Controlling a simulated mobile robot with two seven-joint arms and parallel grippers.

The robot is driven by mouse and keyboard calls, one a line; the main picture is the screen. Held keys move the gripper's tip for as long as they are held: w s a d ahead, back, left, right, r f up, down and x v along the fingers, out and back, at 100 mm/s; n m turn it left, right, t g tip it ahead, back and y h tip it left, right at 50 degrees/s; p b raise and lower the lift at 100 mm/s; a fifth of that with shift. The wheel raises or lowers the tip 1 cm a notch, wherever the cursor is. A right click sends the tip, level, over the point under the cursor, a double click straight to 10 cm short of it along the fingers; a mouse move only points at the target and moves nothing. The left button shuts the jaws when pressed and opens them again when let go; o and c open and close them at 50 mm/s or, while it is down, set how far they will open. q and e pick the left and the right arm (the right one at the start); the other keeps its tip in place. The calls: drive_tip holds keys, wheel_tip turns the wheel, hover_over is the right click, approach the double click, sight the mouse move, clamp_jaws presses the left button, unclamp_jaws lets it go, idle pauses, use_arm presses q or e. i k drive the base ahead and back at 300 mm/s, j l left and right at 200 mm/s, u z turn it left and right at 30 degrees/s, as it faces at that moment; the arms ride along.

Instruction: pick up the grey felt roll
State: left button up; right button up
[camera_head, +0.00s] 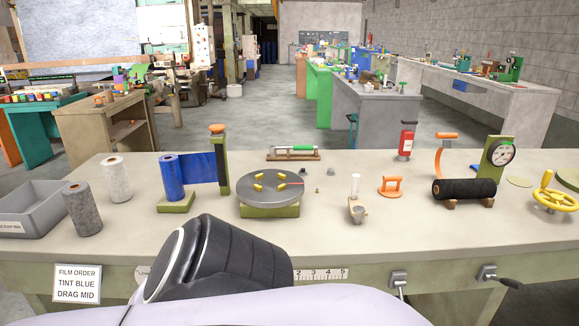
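The grey felt roll (82,210) stands upright on the near left of the workbench, right beside the grey bin (38,208). It is a speckled grey cylinder, and its whole front shows. A paler, whitish roll (116,180) stands upright just behind and to its right. Neither of my grippers shows in the head view. Only a black and white part of my own arm crosses the bottom middle, hiding some of the bench's front edge.
Some bare surface lies right of the grey roll.

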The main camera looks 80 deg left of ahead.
sight(78, 197)
drive_tip(key=l+u, duration=0.1)
drive_tip(key=u, duration=3.6)
drive_tip(key=j+z, duration=0.15)
drive_tip(key=z, duration=0.9)
drive_tip(key=j+z, duration=0.8)
drive_tip(key=i+l, duration=0.05)
drive_tip(key=l, duration=0.05)
